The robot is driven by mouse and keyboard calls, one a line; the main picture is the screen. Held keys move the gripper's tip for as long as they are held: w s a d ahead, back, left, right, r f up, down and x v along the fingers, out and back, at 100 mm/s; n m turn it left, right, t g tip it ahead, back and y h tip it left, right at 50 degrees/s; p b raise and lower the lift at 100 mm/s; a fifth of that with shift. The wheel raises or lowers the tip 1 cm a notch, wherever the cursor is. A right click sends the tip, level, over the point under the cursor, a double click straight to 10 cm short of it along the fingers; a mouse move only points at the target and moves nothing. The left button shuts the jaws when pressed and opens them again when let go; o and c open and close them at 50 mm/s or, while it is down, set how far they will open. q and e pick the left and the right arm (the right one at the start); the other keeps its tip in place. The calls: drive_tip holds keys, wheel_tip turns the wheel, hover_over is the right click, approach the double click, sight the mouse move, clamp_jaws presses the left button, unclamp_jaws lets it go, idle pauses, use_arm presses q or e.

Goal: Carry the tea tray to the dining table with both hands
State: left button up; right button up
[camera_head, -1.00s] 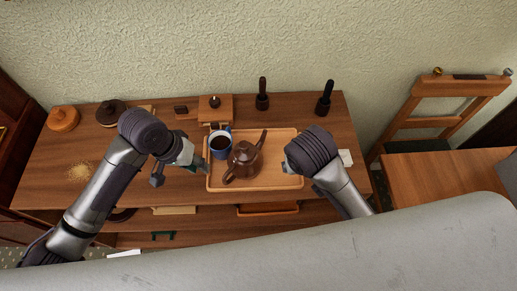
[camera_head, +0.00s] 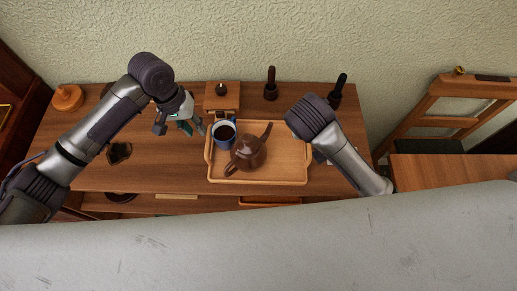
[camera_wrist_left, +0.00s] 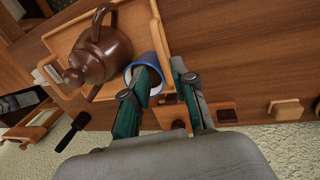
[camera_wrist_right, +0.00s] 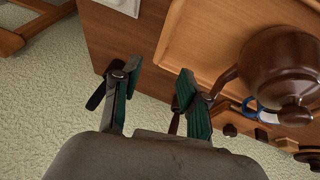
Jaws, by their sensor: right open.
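The wooden tea tray (camera_head: 287,166) rests on a brown sideboard. It carries a brown teapot (camera_head: 249,152) and a blue mug (camera_head: 224,138) of dark liquid at its left. My left gripper (camera_head: 182,127) is open and empty, over the sideboard left of the tray's back corner. In the left wrist view its fingers (camera_wrist_left: 161,72) partly cover the mug. My right gripper's fingers are mostly hidden behind its wrist in the head view. In the right wrist view it is open (camera_wrist_right: 158,72) and empty, beside the tray's right end (camera_wrist_right: 185,55), apart from it.
A wooden box (camera_head: 221,97) and two dark upright objects (camera_head: 271,84) (camera_head: 337,91) stand behind the tray. An orange lidded pot (camera_head: 67,97) is at the far left. A wooden chair (camera_head: 455,95) and a wooden tabletop (camera_head: 440,170) are at the right.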

sight(207, 145)
use_arm(q)
drive_tip(key=f, duration=0.3)
drive_tip(key=d+f, duration=0.1)
drive_tip(key=f, duration=0.2)
drive_tip(key=d+f, duration=0.1)
drive_tip(key=f, duration=0.3)
drive_tip(key=shift+s+f, duration=0.1)
drive_tip(key=shift+s, duration=0.15)
use_arm(e)
drive_tip(key=x, duration=1)
drive_tip(key=shift+f, duration=0.2)
use_arm(q)
drive_tip(key=shift+c, duration=0.2)
clamp_jaws()
use_arm(e)
drive_tip(key=c, duration=0.5)
clamp_jaws()
